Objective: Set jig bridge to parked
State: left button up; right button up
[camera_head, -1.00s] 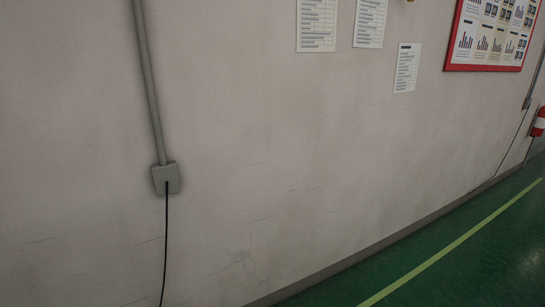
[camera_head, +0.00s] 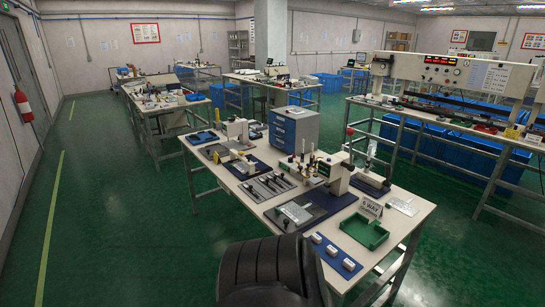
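A workbench (camera_head: 405,205) stands in front of me with small fixtures on it. A cream press-like fixture (camera_head: 341,174) with a red-knobbed lever stands at its right side. A smaller cream fixture (camera_head: 236,129) stands at the far left part of the bench. Dark plates and a grey tray (camera_head: 267,187) lie between them. I cannot tell which part is the jig bridge, nor its setting, at this distance. Neither of my grippers is in view.
A blue drawer cabinet (camera_head: 294,131) stands behind. The green floor at left (camera_head: 110,225) is clear.

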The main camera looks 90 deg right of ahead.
aim_at(233, 152)
jog(key=z, duration=1.95)
jog(key=i, duration=1.55)
jog(key=z, duration=0.25)
